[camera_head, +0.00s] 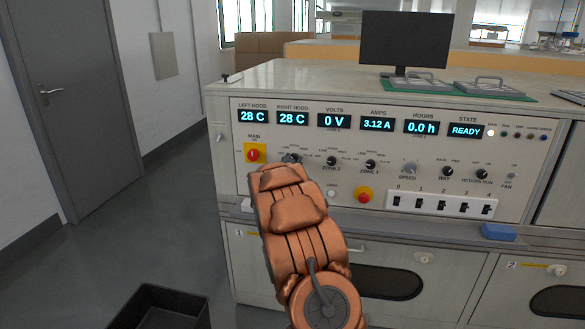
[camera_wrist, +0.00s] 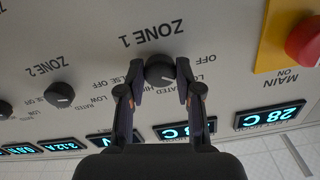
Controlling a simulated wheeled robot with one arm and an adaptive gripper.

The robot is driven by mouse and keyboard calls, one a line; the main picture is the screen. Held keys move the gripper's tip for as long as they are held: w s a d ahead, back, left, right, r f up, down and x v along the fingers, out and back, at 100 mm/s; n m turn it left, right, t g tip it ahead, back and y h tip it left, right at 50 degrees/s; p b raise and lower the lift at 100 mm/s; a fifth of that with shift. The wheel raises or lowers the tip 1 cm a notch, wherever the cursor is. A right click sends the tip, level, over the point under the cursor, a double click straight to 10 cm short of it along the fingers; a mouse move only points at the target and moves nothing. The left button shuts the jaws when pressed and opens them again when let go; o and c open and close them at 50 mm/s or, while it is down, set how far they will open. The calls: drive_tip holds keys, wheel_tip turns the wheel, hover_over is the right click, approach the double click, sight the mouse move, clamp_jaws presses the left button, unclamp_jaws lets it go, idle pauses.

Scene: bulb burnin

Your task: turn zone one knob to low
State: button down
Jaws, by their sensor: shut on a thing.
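The zone one knob (camera_wrist: 160,70) is a round black dial on the panel, under the upside-down label ZONE 1 in the wrist view. My gripper (camera_wrist: 160,80) has one finger on each side of it and is shut on it. The knob's white mark appears to point to the lower right in that view, on the side of the LOW print; the exact setting is hard to tell. In the head view my gripper (camera_head: 290,161) is at the panel, and my arm and gripper mostly hide the knob.
The zone 2 knob (camera_wrist: 59,95) is beside it, with the zone 3 knob (camera_head: 370,164) further right in the head view. The red main switch (camera_head: 255,154) on its yellow plate is close on the other side. A red button (camera_head: 364,195) is below. Lit displays (camera_head: 334,121) run above.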

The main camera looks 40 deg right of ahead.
drive_tip(key=shift+f+m+b, duration=0.1)
drive_tip(key=shift+m+b, duration=1)
drive_tip(key=shift+m, duration=0.4)
drive_tip(key=c, duration=0.8)
unclamp_jaws()
drive_tip(key=shift+o, duration=0.2)
drive_tip(key=shift+a, duration=0.1)
drive_tip(key=v, duration=1.1)
drive_tip(key=shift+s+a, duration=0.3)
